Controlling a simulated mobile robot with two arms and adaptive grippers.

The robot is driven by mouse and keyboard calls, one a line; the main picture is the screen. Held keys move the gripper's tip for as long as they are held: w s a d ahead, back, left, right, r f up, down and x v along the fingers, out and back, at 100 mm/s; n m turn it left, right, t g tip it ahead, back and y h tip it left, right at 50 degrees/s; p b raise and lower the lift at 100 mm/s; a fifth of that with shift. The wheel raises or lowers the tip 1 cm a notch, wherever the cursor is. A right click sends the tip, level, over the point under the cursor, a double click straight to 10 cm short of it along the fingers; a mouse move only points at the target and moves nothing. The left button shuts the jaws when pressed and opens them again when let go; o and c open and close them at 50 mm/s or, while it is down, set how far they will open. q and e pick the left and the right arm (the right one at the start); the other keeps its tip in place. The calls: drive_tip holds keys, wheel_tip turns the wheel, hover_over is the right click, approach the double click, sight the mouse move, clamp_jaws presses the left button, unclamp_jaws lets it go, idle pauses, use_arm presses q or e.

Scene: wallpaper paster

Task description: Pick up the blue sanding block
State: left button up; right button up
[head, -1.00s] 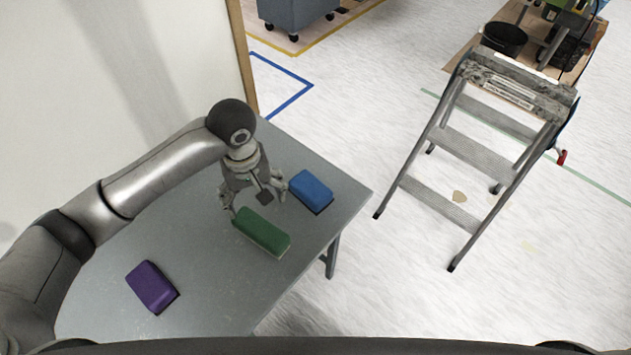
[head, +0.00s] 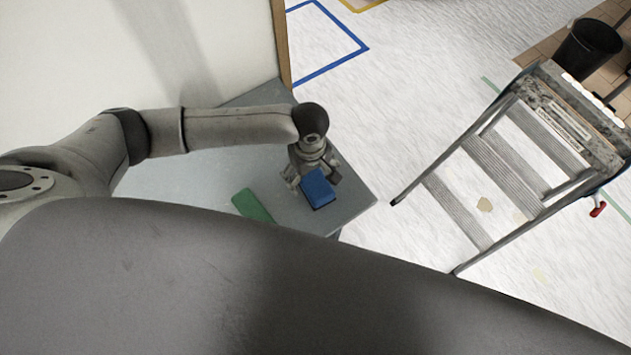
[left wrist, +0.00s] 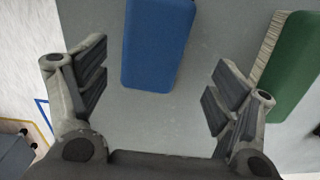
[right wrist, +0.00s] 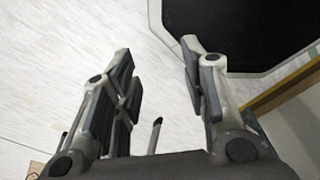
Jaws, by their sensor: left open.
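The blue sanding block (head: 318,188) lies on the grey table near its right corner. My left gripper (head: 313,180) is at the block, with its fingers apart. In the left wrist view the blue block (left wrist: 158,42) lies ahead of the open left gripper (left wrist: 158,82), across the gap between its fingers and nearer the left finger; nothing is gripped. Whether the fingers touch it cannot be told. My right gripper (right wrist: 158,52) shows only in its own wrist view, open and empty over pale floor.
A green block (head: 252,205) lies left of the blue one, and close to the right finger in the left wrist view (left wrist: 298,65). A large grey part of mine hides the table's front. A stepladder (head: 500,165) stands right of the table (head: 215,170), with floor between.

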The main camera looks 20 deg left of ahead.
sight(315, 182)
use_arm(q)
drive_tip(key=f, duration=0.2)
drive_tip(key=d+f+p, duration=0.1)
drive_tip(key=f, duration=0.1)
drive_tip(key=shift+w+f, duration=0.15)
drive_tip(key=shift+f, duration=0.55)
drive_tip(key=shift+c, duration=0.3)
drive_tip(key=c, duration=1.1)
use_arm(e)
drive_tip(key=shift+w+d+r, duration=0.25)
drive_tip(key=shift+w+r, duration=0.1)
drive_tip(key=shift+w, duration=0.25)
drive_tip(key=shift+w+d+r, duration=0.2)
drive_tip(key=shift+w+r, duration=0.1)
drive_tip(key=shift+w, duration=0.25)
